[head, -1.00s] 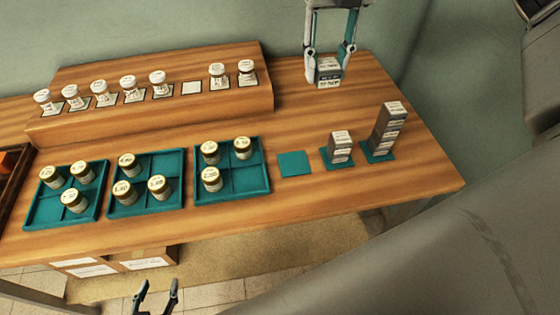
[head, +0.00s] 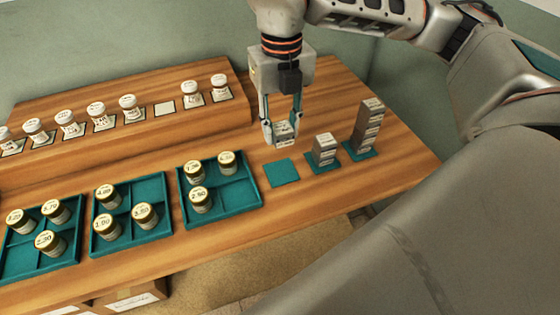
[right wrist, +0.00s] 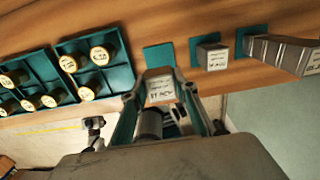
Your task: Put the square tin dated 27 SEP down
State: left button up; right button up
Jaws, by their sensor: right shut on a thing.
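My right gripper (head: 282,138) is shut on a small square grey tin (head: 285,129) with a pale label. The tin also shows between the fingers in the right wrist view (right wrist: 160,88); I cannot read its date for certain. In the head view it appears just above the bare teal mat (head: 282,173); its height over the table is unclear. To the right, a short stack of square tins (head: 325,148) stands on a second teal mat, and a taller stack (head: 367,127) on a third. What seems to be my left gripper (right wrist: 94,124) shows small in the right wrist view, its fingers unclear.
Teal divided trays (head: 222,212) with gold-lidded jars (head: 200,199) stand left of the mats. A raised wooden shelf (head: 235,115) behind holds a row of white-lidded jars (head: 193,91) and one empty label spot (head: 164,107). The table's right end is clear.

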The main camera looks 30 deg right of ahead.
aim_at(280, 171)
notch_tip(280, 171, down, 10)
jog(key=shift+f+b, duration=0.2)
jog(key=shift+b, duration=0.1)
dwell(0.3)
jog(key=shift+f, duration=0.2)
jog(key=o, duration=1.1)
jog(key=shift+r, duration=0.1)
notch_tip(280, 171, up, 12)
jog(key=shift+r+p, duration=0.15)
jog(key=shift+p, duration=0.3)
